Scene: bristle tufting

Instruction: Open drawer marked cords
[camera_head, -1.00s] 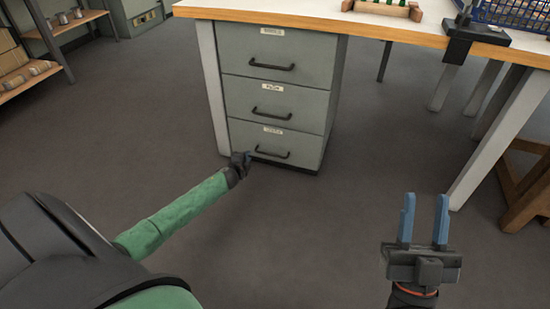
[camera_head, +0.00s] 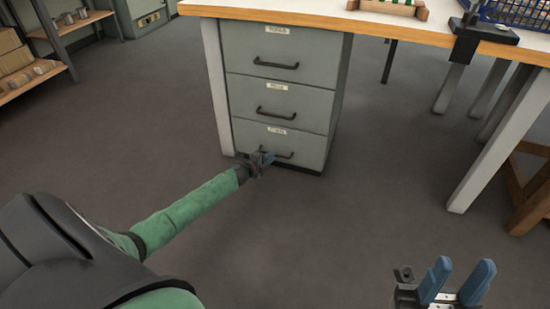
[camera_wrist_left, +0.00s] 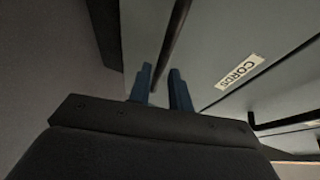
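A grey pedestal with three drawers stands under the bench. Its bottom drawer (camera_head: 305,150) is shut, with a black bar handle (camera_head: 286,155). In the left wrist view, the white label (camera_wrist_left: 239,72) beside the nearest handle (camera_wrist_left: 175,35) reads CORDS. My left gripper (camera_head: 267,159) is at the left part of the bottom handle. In the left wrist view its blue fingers (camera_wrist_left: 160,88) are apart, with the bar's near end appearing between them; contact cannot be told. My right gripper (camera_head: 457,282) is open and empty over the floor at lower right.
The middle drawer (camera_head: 310,110) and top drawer (camera_head: 318,50) above are shut, with similar handles. The bench's wooden edge (camera_head: 370,28) overhangs them. A white bench leg (camera_head: 214,85) stands just left of the pedestal. The floor (camera_head: 340,225) in front is clear.

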